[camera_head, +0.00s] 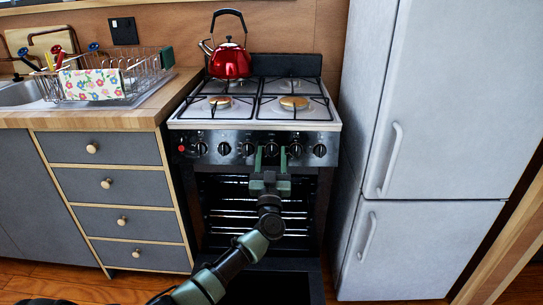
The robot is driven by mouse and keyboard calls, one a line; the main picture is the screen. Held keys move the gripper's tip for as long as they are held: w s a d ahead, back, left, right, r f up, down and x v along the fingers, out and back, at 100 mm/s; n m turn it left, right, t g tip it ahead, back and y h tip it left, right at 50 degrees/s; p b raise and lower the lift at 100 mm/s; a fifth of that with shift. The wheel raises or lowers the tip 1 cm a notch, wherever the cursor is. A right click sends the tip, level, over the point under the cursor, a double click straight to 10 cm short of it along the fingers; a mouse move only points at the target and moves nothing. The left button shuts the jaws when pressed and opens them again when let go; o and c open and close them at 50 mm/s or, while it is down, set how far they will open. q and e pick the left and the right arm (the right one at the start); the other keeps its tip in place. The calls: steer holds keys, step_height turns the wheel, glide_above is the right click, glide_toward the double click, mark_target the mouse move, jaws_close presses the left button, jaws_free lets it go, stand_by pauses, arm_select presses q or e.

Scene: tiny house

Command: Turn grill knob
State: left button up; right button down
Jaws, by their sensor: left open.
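A stove (320,113) stands in the middle of the head view, with a row of several black knobs along its dark front panel (183,139). I cannot tell which of them is the grill knob. My left gripper (271,155) is at the panel, right of centre, its green fingers pointing up and apart. A knob (272,149) shows between or just behind the fingertips; I cannot tell whether they touch it. Another knob (295,150) is just right of the fingers. My right gripper is not in the view.
The oven front below shows racks (225,212), and a dark oven door (290,288) seems to lie lowered at floor level. A red kettle (230,62) stands on the back left burner. Drawers (110,185) are on the left, a fridge (425,150) on the right.

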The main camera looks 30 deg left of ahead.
arm_select(q)
steer(key=shift+w+a+r, duration=0.2)
steer(key=shift+w+a, duration=0.05)
steer(key=shift+w, duration=0.2)
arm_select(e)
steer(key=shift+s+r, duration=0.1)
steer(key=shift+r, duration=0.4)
arm_select(q)
steer(key=shift+c, duration=0.2)
jaws_close()
